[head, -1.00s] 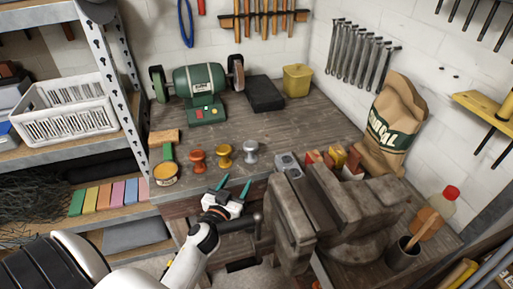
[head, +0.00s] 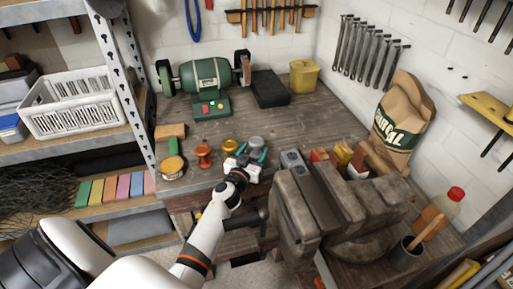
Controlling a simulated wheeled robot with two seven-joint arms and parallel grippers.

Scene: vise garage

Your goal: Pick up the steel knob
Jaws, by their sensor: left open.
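The steel knob (head: 256,142) is a grey, spool-shaped knob near the front edge of the wooden workbench (head: 300,124). It is the rightmost of a row of three, beside a brass-coloured knob (head: 230,146) and a copper-coloured knob (head: 204,154). My left gripper (head: 252,153) is open, with its teal fingertips at the near side of the steel knob, one towards each side. The gripper hides the knob's lower part, and I cannot tell whether the fingers touch it. My right gripper is not in view.
A large vise (head: 325,205) stands just right of my left gripper. A small grey block (head: 292,160) is close to the steel knob on the right. A round tin (head: 173,167) sits at the left. The bench behind the knobs is clear up to the green grinder (head: 207,80).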

